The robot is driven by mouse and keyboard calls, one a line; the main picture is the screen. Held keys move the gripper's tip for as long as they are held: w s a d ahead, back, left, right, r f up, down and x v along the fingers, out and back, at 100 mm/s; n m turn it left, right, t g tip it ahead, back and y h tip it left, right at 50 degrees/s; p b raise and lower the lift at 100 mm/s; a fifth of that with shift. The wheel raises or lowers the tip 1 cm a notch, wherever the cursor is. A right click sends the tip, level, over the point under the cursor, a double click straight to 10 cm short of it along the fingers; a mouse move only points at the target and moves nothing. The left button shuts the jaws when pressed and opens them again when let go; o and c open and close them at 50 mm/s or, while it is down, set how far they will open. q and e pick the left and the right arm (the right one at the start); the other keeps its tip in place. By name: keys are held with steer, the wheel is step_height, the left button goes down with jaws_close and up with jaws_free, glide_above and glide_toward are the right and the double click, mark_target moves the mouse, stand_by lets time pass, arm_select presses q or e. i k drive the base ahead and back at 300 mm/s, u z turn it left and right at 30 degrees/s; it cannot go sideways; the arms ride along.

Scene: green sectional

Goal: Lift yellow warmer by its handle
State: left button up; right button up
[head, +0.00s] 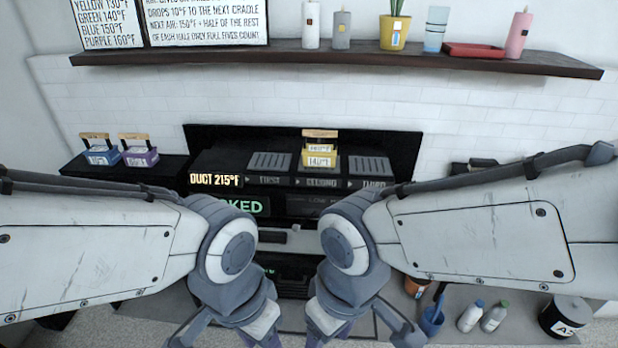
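The yellow warmer (320,159) sits upright on the middle cradle, labelled SECOND, of the dark unit under the shelf. It has a wooden bar handle (321,134) across its top and white tags, one reading 140°F. Both of my arms reach in from the sides and bend down in front of the unit, well below and nearer than the warmer. Nothing of mine touches the warmer.
Empty slatted cradles FIRST (269,162) and THIRD (370,166) flank the warmer. A blue warmer (103,157) and a purple warmer (141,157) stand on the left ledge. The wooden shelf (350,58) overhangs above. Bottles (470,316) and a dark canister (565,316) stand lower right.

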mark_target(314, 156)
steer(key=u, duration=0.4)
steer(key=i, duration=0.5)
steer(key=u, duration=0.55)
steer(key=i, duration=1.4)
steer(key=z, duration=0.85)
